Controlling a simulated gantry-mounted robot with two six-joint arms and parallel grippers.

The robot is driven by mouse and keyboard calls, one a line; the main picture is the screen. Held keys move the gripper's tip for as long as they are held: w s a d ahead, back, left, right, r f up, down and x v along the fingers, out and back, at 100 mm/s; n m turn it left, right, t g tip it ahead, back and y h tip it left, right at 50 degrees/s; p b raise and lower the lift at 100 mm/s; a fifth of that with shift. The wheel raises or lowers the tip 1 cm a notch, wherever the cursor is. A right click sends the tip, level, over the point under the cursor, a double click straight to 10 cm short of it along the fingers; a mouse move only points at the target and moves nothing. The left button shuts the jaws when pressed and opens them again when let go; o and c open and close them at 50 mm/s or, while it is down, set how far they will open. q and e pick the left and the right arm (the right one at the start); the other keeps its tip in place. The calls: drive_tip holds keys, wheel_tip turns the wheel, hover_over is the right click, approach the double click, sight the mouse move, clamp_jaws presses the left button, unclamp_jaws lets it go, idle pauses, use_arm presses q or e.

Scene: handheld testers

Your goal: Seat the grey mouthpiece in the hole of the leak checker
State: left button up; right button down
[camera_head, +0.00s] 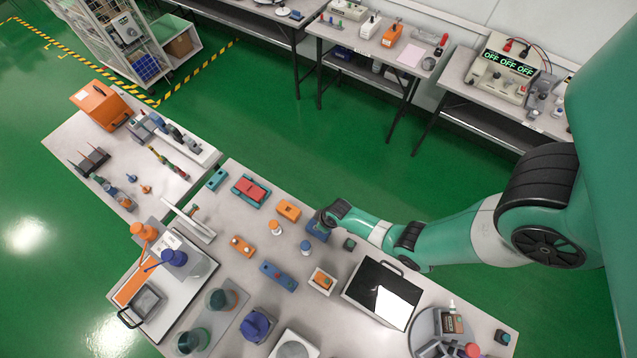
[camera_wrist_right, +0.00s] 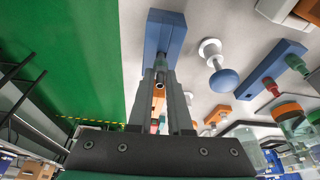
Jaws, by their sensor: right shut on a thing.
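In the head view my right gripper (camera_head: 324,220) is over this blue block (camera_head: 317,233), and the mouthpiece cannot be made out there. I cannot tell whether mouthpiece and block touch. My left gripper is not in view.
A blue-knobbed stand (camera_head: 306,247) and a blue bar (camera_head: 278,275) are close by. An orange block (camera_head: 288,210) and a red-and-teal case (camera_head: 251,190) lie farther left. A black-topped box (camera_head: 383,292) stands at right. The table's far edge is close to the blue block.

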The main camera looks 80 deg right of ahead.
drive_tip(key=shift+f+b, duration=0.6)
drive_tip(key=shift+f, duration=0.15)
drive_tip(key=c, duration=0.8)
unclamp_jaws()
drive_tip(key=shift+r, duration=0.1)
drive_tip(key=shift+o, duration=0.2)
drive_tip(key=p+v, duration=0.8)
drive_tip(key=v, duration=0.3)
drive_tip(key=shift+s+r+p, duration=0.2)
drive_tip(key=shift+r+p, duration=0.1)
